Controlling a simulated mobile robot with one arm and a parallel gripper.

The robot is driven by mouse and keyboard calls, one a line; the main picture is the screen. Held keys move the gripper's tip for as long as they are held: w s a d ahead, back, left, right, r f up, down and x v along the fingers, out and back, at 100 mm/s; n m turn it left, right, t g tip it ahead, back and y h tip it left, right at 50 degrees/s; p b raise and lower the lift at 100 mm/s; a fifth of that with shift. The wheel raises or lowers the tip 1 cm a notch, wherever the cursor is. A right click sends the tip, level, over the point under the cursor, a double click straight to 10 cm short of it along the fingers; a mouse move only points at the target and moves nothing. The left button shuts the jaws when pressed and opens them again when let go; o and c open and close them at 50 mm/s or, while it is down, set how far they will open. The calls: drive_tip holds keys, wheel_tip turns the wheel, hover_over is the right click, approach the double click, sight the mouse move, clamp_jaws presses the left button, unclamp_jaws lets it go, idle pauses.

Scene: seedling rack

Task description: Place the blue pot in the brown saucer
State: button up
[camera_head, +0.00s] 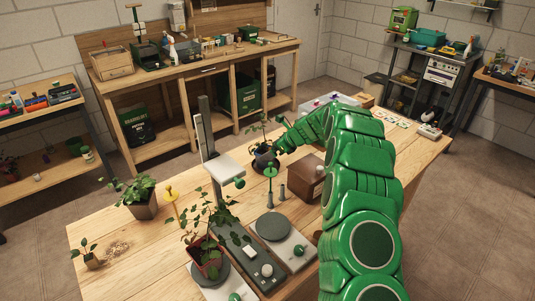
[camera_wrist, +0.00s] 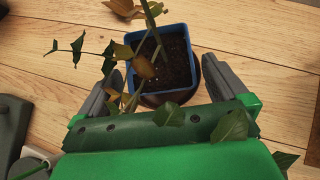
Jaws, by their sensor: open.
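The blue pot (camera_wrist: 163,98) holds dark soil and a leafy plant with some yellowing leaves. In the wrist view it is between the two spread fingers of my gripper (camera_wrist: 160,88), which is open. The brown saucer (camera_wrist: 203,76) shows as a dark round rim under the pot, at its right and near sides. The pot appears to stand in the saucer, though its base is hidden. In the head view the pot (camera_head: 264,155) is at the tip of my green arm, with my gripper (camera_head: 274,158) beside it, partly hidden.
A brown box (camera_head: 306,178) stands just right of the pot. A post with a white platform (camera_head: 220,170) and a yellow stake (camera_head: 172,201) are to the left. Other potted plants (camera_head: 143,209) stand on the wooden table. Bare wood (camera_wrist: 270,45) surrounds the pot.

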drive_tip(key=v, duration=0.7)
drive_tip(key=shift+d+r, duration=0.2)
drive_tip(key=shift+d, duration=0.1)
drive_tip(key=shift+s, duration=0.15)
drive_tip(key=s+r+n+g+h, duration=0.15)
drive_tip(key=s+r+n, duration=0.5)
drive_tip(key=s, duration=0.65)
drive_tip(key=s+r+n+g+h, duration=0.15)
drive_tip(key=s+r+n, duration=0.5)
drive_tip(key=s, duration=0.65)
drive_tip(key=s+d+n+h, duration=0.1)
drive_tip(key=s+d+n, duration=0.2)
drive_tip(key=s, duration=0.9)
drive_tip(key=s+d+n+g+h, duration=0.1)
drive_tip(key=s+d+n+h, duration=0.1)
drive_tip(key=s+d, duration=0.6)
drive_tip(key=s+d+r+n+g+h, duration=0.1)
drive_tip(key=s+d+n, duration=0.3)
drive_tip(key=s, duration=1.3)
drive_tip(key=shift+s+d+h, duration=0.3)
drive_tip(key=shift+d+h, duration=0.3)
drive_tip(key=shift+d, duration=0.4)
